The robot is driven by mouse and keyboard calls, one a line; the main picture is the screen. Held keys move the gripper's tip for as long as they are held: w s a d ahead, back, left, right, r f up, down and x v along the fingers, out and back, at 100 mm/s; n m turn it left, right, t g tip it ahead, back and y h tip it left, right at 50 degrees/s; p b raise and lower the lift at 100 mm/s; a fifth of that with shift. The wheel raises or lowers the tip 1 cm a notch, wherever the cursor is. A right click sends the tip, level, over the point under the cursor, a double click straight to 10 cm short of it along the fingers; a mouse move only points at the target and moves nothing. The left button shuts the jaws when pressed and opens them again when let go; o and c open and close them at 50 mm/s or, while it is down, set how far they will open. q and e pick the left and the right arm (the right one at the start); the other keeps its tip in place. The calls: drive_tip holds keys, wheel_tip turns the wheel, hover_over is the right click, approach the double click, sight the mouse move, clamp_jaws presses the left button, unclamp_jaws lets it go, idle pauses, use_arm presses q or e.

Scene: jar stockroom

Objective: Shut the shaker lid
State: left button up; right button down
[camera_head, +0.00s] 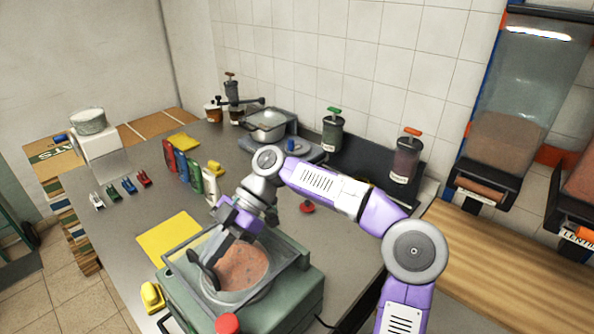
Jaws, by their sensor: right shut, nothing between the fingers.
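The shaker is a green box-shaped machine (297,296) at the bottom middle of the head view, with a red knob (228,323) at its front. A round bowl on it holds reddish-brown grains (243,268). A grey-framed clear lid (290,252) shows around the bowl; how far it stands open is hard to tell. A black curved handle (201,268) is at the bowl's left. My right gripper (222,245) is shut and empty, pointing down over the shaker's back left part. It hides some of the frame; contact with the lid is unclear. My left gripper is out of view.
A yellow mat (170,238) and a yellow block (152,297) lie left of the shaker. Coloured upright holders (183,165), a pot (268,122) and pump jars (332,130) stand behind. The grey counter's left front is mostly clear.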

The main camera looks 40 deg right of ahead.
drive_tip(key=shift+f, duration=0.25)
drive_tip(key=shift+r+p, duration=0.5)
drive_tip(key=shift+r, duration=0.1)
drive_tip(key=a+r+p+v, duration=0.1)
drive_tip(key=p+v, duration=0.4)
drive_tip(key=v, duration=0.7)
drive_tip(key=shift+s+d+r, duration=0.15)
drive_tip(key=shift+d+r, duration=0.05)
drive_tip(key=shift+r, duration=0.2)
